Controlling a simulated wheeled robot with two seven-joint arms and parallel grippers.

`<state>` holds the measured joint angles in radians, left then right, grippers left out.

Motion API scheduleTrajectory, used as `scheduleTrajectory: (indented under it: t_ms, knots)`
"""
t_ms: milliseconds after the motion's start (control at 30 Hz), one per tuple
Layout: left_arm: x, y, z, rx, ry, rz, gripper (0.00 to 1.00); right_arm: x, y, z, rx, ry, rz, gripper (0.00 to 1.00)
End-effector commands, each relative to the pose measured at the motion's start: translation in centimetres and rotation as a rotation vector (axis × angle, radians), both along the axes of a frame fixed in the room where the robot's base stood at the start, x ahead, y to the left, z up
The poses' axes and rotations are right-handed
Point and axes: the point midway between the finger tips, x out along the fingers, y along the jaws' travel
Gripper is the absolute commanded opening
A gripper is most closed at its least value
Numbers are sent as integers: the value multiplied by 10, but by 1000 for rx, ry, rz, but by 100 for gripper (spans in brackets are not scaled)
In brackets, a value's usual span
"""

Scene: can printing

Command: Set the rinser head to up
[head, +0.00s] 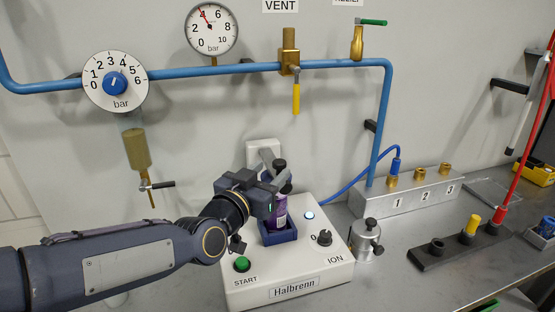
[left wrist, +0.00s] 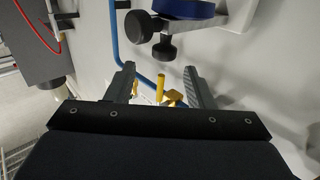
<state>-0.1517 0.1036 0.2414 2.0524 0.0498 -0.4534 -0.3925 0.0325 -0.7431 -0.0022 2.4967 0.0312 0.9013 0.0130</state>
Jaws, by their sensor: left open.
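The Halbrenn rinser (head: 318,262) is a white box with a green START button, a lit blue lamp and an ION knob. A purple can (head: 279,212) stands in its blue holder (head: 279,236). The rinser head (head: 280,164), with black knobs, is behind the can and partly hidden by my gripper; its up or down setting is unclear. My left gripper (head: 272,186) is beside the head, above the can. In the left wrist view my open jaws (left wrist: 160,88) hold nothing, and a black knob (left wrist: 138,26) shows beyond them. My right gripper is not in view.
A blue pipe (head: 220,70) with gauge (head: 211,29), regulator (head: 115,82) and yellow-handled valve (head: 296,98) runs along the wall. Right of the rinser stand a metal pot (head: 367,243), a numbered manifold (head: 415,192) and a black plug rack (head: 460,247).

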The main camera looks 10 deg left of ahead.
Motion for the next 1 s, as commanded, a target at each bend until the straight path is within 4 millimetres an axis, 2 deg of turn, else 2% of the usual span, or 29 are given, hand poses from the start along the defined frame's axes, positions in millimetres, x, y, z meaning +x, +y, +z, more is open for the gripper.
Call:
scheduleTrajectory:
  t_ms: [100,300,433,700,1000]
  knots:
    - [20,-8,1,0,4,0,48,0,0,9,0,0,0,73]
    - [45,-18,0,0,4,0,48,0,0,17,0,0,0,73]
    - [53,-21,-1,0,2,1,48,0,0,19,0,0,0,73]
    - [54,-22,-1,0,2,1,48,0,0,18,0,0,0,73]
    - [54,-22,-1,0,2,1,10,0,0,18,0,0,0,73]
